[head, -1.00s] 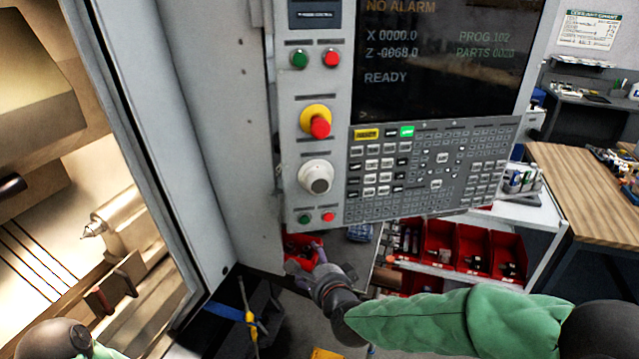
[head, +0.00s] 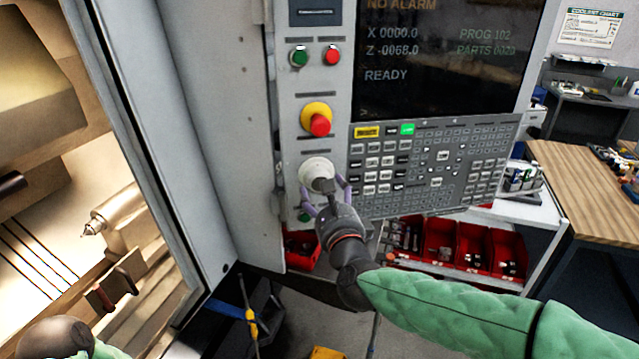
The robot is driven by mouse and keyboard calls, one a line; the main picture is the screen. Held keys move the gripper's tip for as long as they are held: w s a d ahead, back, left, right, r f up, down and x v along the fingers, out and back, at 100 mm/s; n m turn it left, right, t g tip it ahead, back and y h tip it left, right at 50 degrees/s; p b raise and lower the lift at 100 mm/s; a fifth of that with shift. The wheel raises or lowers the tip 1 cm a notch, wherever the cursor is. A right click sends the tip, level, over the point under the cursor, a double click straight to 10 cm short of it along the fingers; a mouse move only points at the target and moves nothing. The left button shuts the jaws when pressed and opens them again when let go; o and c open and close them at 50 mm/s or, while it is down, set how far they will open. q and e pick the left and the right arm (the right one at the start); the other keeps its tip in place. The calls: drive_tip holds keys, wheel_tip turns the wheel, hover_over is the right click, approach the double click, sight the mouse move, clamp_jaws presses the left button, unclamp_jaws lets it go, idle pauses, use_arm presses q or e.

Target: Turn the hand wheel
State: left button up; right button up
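The hand wheel (head: 316,169) is a white round dial on the control panel, below the red and yellow emergency stop button. Its lower part is partly covered by my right gripper (head: 325,193). The gripper points up at the wheel from below, with its two purple-grey fingers spread apart on either side of the wheel's lower part. Whether the fingers touch the wheel cannot be told. My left gripper is not in view.
The red-capped emergency stop (head: 317,120) sits just above the wheel. The keypad (head: 440,160) is close on the right. A green button (head: 303,215) shows beside the fingers. Red bins (head: 470,245) stand below right, and the open lathe bay is on the left.

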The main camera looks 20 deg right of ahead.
sight(319, 192)
drive_tip(key=shift+w+d, duration=0.15)
drive_tip(key=shift+w, duration=2.6)
drive_tip(key=c, duration=0.6)
drive_tip(key=shift+s+r, duration=0.15)
drive_tip(key=shift+s, duration=0.05)
drive_tip(key=c, duration=0.5)
